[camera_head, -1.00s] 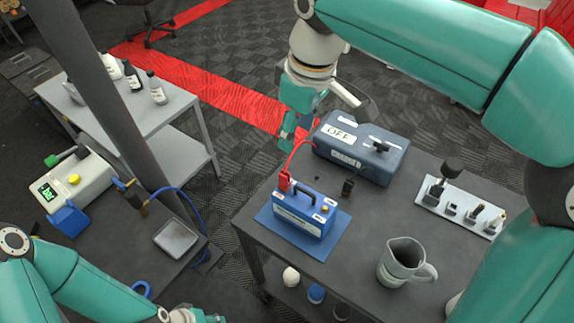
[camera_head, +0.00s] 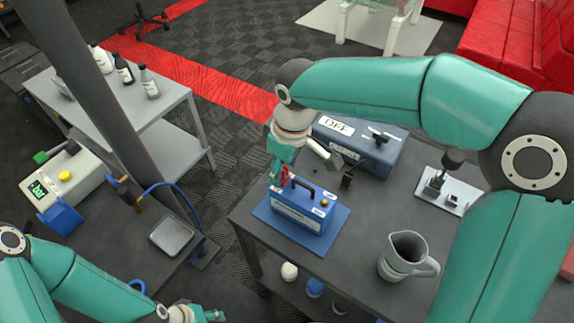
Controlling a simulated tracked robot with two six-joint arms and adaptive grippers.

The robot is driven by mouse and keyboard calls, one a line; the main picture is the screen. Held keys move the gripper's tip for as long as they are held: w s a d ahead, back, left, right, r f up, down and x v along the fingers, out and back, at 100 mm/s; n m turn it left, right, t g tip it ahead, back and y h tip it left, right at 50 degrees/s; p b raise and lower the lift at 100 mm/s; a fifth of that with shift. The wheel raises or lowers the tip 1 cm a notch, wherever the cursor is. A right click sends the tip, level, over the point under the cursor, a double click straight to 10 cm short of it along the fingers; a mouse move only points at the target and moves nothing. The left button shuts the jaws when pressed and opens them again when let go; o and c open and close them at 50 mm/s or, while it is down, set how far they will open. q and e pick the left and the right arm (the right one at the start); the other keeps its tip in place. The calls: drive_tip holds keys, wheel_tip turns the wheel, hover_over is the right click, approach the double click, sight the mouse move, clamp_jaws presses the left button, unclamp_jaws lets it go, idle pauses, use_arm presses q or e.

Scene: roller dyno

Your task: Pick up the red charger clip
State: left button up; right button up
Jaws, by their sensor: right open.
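The red charger clip (camera_head: 285,181) sits at the left end of the blue battery (camera_head: 303,212), partly hidden by my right gripper. My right gripper (camera_head: 302,170) is open and reaches down over the battery's left end, with its teal finger close beside the clip. I cannot tell whether it touches the clip. The blue-grey charger box (camera_head: 375,153), labelled OFF, stands behind the battery, partly covered by my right arm. My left gripper (camera_head: 212,316) shows only partly at the bottom edge, and its opening is unclear.
The battery stands on a blue mat (camera_head: 335,233) on the dark table (camera_head: 350,262). A black clip (camera_head: 347,181) is right of the battery. A side bench (camera_head: 187,104) holds bottles.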

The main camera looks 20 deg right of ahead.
drive_tip(key=shift+w+f, duration=0.1)
drive_tip(key=shift+f, duration=0.45)
clamp_jaws()
drive_tip(key=shift+r, duration=0.15)
